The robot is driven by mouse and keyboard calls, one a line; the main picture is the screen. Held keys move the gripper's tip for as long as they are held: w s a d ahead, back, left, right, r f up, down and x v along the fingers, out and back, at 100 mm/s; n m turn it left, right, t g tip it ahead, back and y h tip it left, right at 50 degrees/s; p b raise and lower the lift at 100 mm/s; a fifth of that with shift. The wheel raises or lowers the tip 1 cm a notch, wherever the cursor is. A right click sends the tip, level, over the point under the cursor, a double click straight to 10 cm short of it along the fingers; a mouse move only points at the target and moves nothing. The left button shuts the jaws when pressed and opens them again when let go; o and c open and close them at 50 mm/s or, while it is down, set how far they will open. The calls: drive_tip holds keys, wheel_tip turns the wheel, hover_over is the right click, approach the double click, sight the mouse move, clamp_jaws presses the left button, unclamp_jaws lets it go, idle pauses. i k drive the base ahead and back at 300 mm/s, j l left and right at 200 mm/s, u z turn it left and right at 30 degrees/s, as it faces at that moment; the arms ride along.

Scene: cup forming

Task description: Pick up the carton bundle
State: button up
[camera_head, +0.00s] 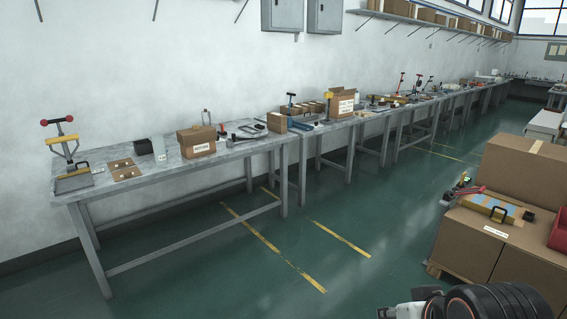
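Several cardboard items are in view, and I cannot tell for sure which is the carton bundle. Flat brown pieces (125,170) with small pale marks lie on the near grey workbench (180,180), towards its left end. A brown carton (197,142) with a white label stands right of them. A row of small brown cartons (302,108) sits farther along the bench line. Part of my arm shows at the bottom right edge, with a pale grey end piece (415,303) cut off by the frame. No fingertips can be made out, and nothing is seen held.
A red-and-yellow handled tool (66,150) stands at the near bench's left end. A labelled open box (342,103) is farther along. Large cartons on a pallet (510,240) block the right side. The green floor (330,235) between is clear.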

sight(276, 122)
drive_tip(key=i, duration=2.65)
drive_tip(key=i+u, duration=0.1)
drive_tip(key=i, duration=0.4)
drive_tip(key=i+u, duration=0.15)
drive_tip(key=i, duration=0.35)
drive_tip(key=i+l+u, duration=0.1)
drive_tip(key=i, duration=0.4)
drive_tip(key=i+l+u, duration=0.15)
drive_tip(key=i, duration=0.35)
drive_tip(key=i+l+u, duration=0.1)
drive_tip(key=i+l, duration=0.2)
drive_tip(key=i, duration=0.15)
drive_tip(key=i+l+u, duration=0.15)
drive_tip(key=k+l, duration=0.05)
